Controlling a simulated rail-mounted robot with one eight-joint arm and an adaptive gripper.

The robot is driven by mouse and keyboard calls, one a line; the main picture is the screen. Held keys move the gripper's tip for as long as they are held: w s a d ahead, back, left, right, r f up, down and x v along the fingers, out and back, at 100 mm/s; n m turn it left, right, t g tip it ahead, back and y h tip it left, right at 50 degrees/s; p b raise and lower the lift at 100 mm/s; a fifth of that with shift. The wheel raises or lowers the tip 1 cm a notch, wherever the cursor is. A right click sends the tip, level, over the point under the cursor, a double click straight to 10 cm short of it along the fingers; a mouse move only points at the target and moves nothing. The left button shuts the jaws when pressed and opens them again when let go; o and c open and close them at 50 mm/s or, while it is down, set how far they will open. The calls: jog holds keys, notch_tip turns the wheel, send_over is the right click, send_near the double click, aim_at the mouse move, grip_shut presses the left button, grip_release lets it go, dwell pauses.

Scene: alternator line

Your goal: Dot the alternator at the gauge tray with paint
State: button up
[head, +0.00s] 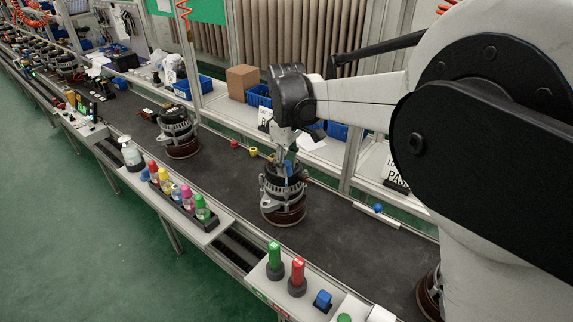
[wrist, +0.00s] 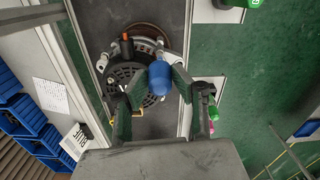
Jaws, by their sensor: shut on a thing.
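My gripper (head: 287,160) is above an alternator (head: 283,195) on the dark conveyor, at the middle of the head view. It is shut on a blue paint bottle or marker (wrist: 160,76). In the wrist view the blue piece sits between the two fingers, over the alternator's round vented face (wrist: 128,82). Whether its tip touches the alternator is hidden. A second alternator (head: 178,132) stands further up the conveyor at the left. I cannot tell which thing is the gauge tray.
A rack along the near edge holds several coloured bottles (head: 182,195). Small coloured pieces (head: 253,151) lie along the far edge. Bare conveyor (head: 345,235) lies right of the alternator.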

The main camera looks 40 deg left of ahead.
jog(key=shift+f+b, duration=0.45)
jog(key=shift+f, duration=0.05)
dwell(1.7)
jog(key=shift+r, duration=0.1)
jog(key=shift+r+p, duration=1.15)
jog(key=shift+r, duration=1.3)
